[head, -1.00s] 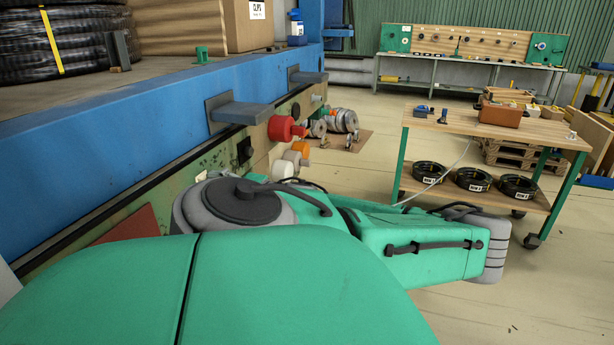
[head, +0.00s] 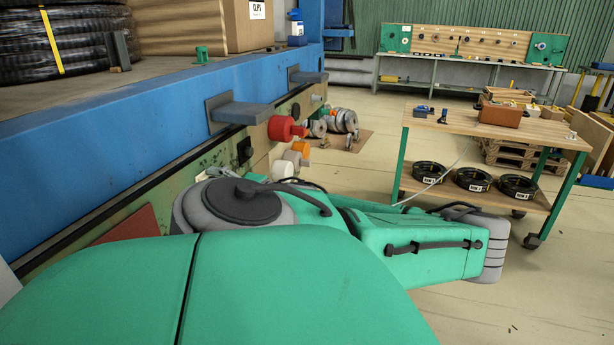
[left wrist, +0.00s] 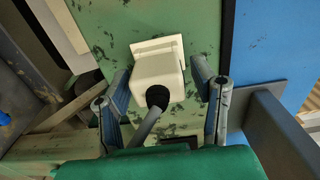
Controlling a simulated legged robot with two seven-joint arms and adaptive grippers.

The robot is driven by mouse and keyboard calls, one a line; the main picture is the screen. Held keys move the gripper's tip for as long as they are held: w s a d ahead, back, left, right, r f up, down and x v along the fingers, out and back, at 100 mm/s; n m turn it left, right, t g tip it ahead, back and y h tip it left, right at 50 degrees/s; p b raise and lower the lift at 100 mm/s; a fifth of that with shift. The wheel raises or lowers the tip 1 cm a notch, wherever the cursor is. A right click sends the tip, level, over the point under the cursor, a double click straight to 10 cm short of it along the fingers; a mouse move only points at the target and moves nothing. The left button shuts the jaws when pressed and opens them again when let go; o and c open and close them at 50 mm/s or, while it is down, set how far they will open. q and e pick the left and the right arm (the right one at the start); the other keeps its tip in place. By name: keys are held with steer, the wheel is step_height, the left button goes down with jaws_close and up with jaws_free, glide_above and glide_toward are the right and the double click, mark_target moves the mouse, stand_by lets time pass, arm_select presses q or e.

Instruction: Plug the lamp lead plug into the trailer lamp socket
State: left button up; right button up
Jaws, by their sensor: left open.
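In the left wrist view a white box-like housing (left wrist: 160,70), with a flange at its back, sits against the green panel (left wrist: 112,30). A black round boot (left wrist: 158,96) with a grey lead (left wrist: 146,124) meets its near face. No gap shows between boot and housing, but I cannot tell how deep any plug sits. My left gripper (left wrist: 160,75) is open, its two fingers on either side of the housing, apparently apart from it. In the head view my green arm hides this gripper; a small pale piece (head: 212,173) shows behind it. My right gripper is not in view.
A blue trailer beam (head: 130,115) runs beside my arm, with a grey bracket (head: 240,113) jutting out. Red (head: 281,128), orange (head: 300,148) and white (head: 283,169) round fittings stick out beyond. A wooden-topped cart (head: 470,129) stands right; floor between is mostly clear.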

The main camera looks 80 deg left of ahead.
arm_select(q)
steer(key=shift+w+d, duration=0.1)
steer(key=shift+w, duration=0.05)
steer(key=shift+v, duration=2)
steer(key=v, duration=1.2)
steer(key=shift+w, duration=0.15)
